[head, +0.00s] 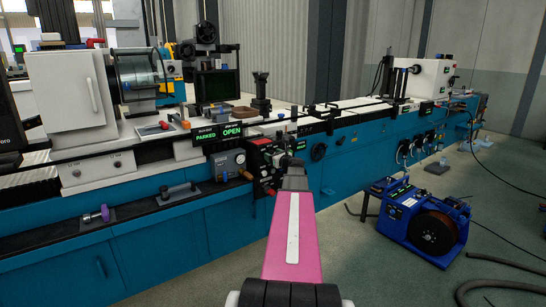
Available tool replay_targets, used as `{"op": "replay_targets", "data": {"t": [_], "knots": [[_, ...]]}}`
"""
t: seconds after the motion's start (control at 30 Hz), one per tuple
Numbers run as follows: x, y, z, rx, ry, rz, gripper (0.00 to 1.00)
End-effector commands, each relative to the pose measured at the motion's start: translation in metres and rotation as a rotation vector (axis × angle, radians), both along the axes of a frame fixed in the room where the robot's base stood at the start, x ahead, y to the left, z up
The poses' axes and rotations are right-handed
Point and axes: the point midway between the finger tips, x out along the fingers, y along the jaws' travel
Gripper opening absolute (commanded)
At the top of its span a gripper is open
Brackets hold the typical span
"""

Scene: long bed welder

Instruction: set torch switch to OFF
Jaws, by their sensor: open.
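My pink arm reaches forward to the front of the long blue welder bed (350,165). My gripper (284,158) is small and dark at the arm's far end, with its jaws open and nothing visible between them. It is in front of or beside a black control panel (262,152) with red knobs or buttons. Part of this panel is hidden behind my gripper and wrist. I cannot pick out the torch switch or read its position at this size. I cannot tell whether my gripper touches the panel.
A display (221,134) above reads PARKED and OPEN. A grey gauge panel (227,164) is to the left. A white cabinet (68,92) stands on the bed at left. A blue wire feeder (420,216) with a spool sits on the floor at right, with hoses around it.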

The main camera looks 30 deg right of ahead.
Motion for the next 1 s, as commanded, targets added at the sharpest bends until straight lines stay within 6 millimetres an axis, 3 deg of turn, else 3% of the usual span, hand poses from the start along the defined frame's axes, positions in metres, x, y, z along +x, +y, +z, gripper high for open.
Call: {"op": "replay_targets", "data": {"t": [0.3,0.43,0.47,0.77,1.0], "knots": [[0.0019,0.0003,0.0001,0.000,0.000,0.000,0.59],[0.0018,0.0002,0.0001,0.000,0.000,0.000,0.17],[0.0018,0.0002,0.0001,0.000,0.000,0.000,0.13],[0.0018,0.0001,0.0000,-0.022,-0.002,0.000,0.13],[0.0017,-0.0001,0.0000,-0.133,-0.010,0.000,0.13]]}}
